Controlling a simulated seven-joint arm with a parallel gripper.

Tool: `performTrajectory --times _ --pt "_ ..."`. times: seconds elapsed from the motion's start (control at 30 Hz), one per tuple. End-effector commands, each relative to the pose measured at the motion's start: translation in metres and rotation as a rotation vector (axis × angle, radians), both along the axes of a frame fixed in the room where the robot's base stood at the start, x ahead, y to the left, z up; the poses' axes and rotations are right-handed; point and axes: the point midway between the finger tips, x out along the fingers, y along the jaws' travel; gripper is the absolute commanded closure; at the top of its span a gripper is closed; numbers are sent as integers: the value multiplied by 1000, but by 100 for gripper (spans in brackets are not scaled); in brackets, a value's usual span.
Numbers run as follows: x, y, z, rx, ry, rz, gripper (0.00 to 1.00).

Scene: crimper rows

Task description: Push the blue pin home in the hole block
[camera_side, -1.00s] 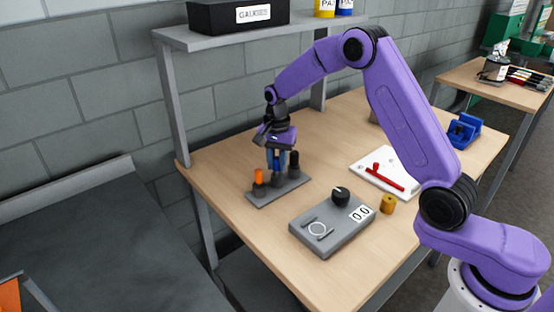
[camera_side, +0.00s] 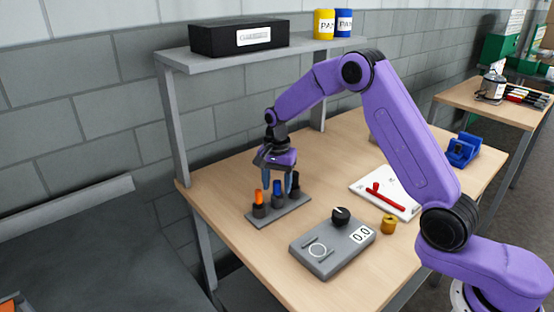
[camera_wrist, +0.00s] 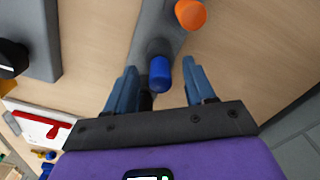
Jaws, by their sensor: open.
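The grey hole block (camera_side: 290,214) lies near the table's back left edge, with dark collars in a row. The blue pin (camera_side: 278,187) stands upright in the middle collar; it also shows in the wrist view (camera_wrist: 160,74). I cannot tell how deep it sits. My gripper (camera_side: 277,186) is open, pointing down, with its fingers on either side of the blue pin. In the wrist view, gaps show between the pin and both fingers of my gripper (camera_wrist: 163,86). The pin's lower part is hidden in the collar.
An orange pin (camera_side: 259,197) and a black pin (camera_side: 295,181) stand in the outer collars, close to my fingers. A grey device with a dial (camera_side: 332,243), a brass cylinder (camera_side: 389,225) and a white board with a red tool (camera_side: 385,193) lie to the right.

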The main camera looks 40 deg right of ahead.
Motion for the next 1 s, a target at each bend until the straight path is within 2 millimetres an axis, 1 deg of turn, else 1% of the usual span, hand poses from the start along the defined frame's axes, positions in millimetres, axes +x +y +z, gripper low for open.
performTrajectory --times 0.17,0.5,0.7,0.83,1.0 --pt "1 0 31 0 -6 0 46" --pt "1 0 103 1 -7 0 46" --pt "1 0 140 0 -6 0 46" --pt "1 0 156 0 -4 0 46" --pt "0 0 166 0 -2 -1 46"
